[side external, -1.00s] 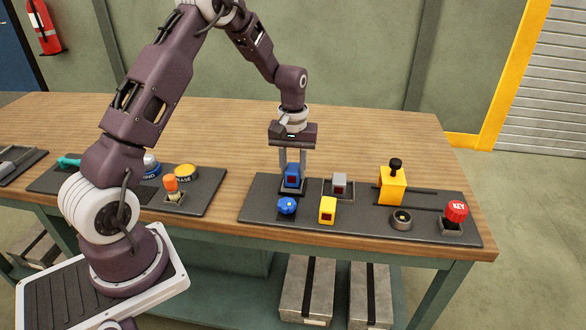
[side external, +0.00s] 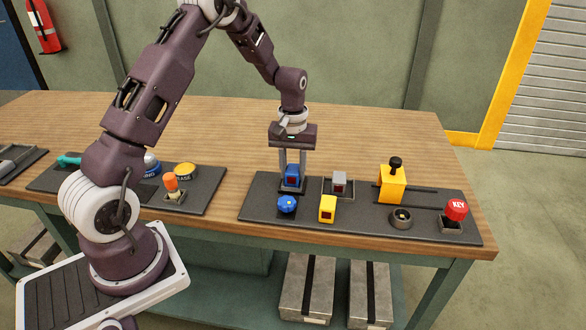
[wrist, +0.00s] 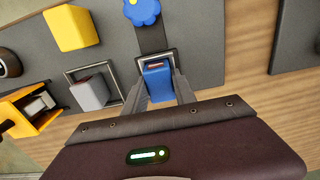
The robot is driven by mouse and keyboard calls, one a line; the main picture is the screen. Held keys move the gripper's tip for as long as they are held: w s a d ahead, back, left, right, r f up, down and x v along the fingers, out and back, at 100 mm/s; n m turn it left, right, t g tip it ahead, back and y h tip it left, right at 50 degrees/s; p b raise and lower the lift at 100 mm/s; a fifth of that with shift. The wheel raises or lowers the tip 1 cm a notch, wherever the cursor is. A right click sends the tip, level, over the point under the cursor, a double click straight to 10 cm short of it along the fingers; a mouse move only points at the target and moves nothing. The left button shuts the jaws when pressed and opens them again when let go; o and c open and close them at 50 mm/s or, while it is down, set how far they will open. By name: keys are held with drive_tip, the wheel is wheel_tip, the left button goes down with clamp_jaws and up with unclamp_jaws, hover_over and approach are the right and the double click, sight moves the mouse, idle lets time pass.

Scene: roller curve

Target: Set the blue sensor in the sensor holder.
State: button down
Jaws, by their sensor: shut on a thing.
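The blue sensor (side external: 292,173), a small upright block with a dark reddish window, is between the fingers of my gripper (side external: 293,172). My gripper is shut on it and points straight down. In the wrist view the blue sensor (wrist: 158,82) sits between both fingers (wrist: 160,88), over a square metal-rimmed frame (wrist: 141,63). A second square frame (wrist: 70,73) beside it has a grey block (wrist: 90,92) in it; the grey block (side external: 339,180) also shows in the side view. No label tells which frame is the sensor holder. I cannot tell whether the blue sensor is seated or just above its frame.
On the same dark mat (side external: 262,212) are a blue knob (side external: 287,204), a yellow block (side external: 327,209), a round socket (side external: 401,219), a red KEY knob (side external: 456,210) and a yellow slider with a black knob (side external: 392,186). Bare wood lies behind the mat.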

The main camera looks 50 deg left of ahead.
drive_tip(key=c, duration=0.9)
unclamp_jaws()
drive_tip(key=shift+c, duration=0.8)
drive_tip(key=shift+r, duration=3.5)
